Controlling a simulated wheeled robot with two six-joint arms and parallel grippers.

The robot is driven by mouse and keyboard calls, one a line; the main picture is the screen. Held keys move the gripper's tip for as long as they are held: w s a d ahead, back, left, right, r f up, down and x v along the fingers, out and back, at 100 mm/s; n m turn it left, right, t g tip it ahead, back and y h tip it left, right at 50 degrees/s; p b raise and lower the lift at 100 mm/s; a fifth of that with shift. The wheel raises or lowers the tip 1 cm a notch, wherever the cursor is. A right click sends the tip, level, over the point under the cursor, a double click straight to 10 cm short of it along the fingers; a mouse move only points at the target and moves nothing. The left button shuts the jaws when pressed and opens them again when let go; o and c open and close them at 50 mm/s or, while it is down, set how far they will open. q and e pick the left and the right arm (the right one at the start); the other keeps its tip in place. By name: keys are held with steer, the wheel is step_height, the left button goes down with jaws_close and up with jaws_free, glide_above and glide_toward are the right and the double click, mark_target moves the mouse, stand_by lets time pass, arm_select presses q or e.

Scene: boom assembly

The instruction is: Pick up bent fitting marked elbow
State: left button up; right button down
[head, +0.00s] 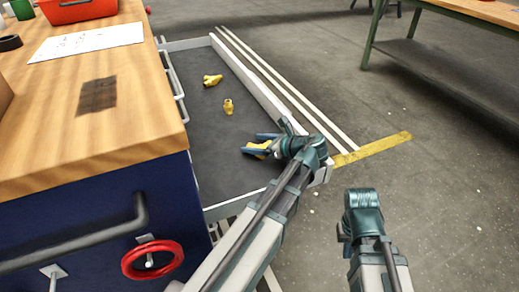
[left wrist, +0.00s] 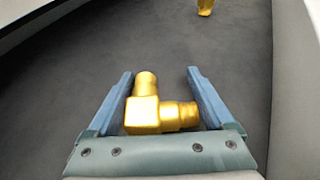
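The yellow bent fitting, the elbow (head: 261,147), lies in the grey-floored drawer tray (head: 212,150). In the left wrist view the elbow (left wrist: 150,113) shows its L shape, one arm pointing up in the picture and one pointing right. My left gripper (head: 251,143) reaches down over the tray with its blue fingers apart. In the left wrist view my left gripper (left wrist: 160,85) has one finger on each side of the elbow, with narrow gaps. My right gripper (head: 362,225) is outside the tray, above the floor; its fingers cannot be made out.
Two other yellow fittings lie farther back in the tray: a branched one (head: 212,80) and a small straight one (head: 228,106). The tray has raised light walls. A wooden-topped blue workbench (head: 110,125) stands at the left, with a red handwheel (head: 150,260) on its front.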

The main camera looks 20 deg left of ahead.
arm_select(q)
steer(key=c, duration=0.8)
steer(key=shift+r, duration=0.15)
step_height(320, 180, up, 10)
steer(key=p, duration=1)
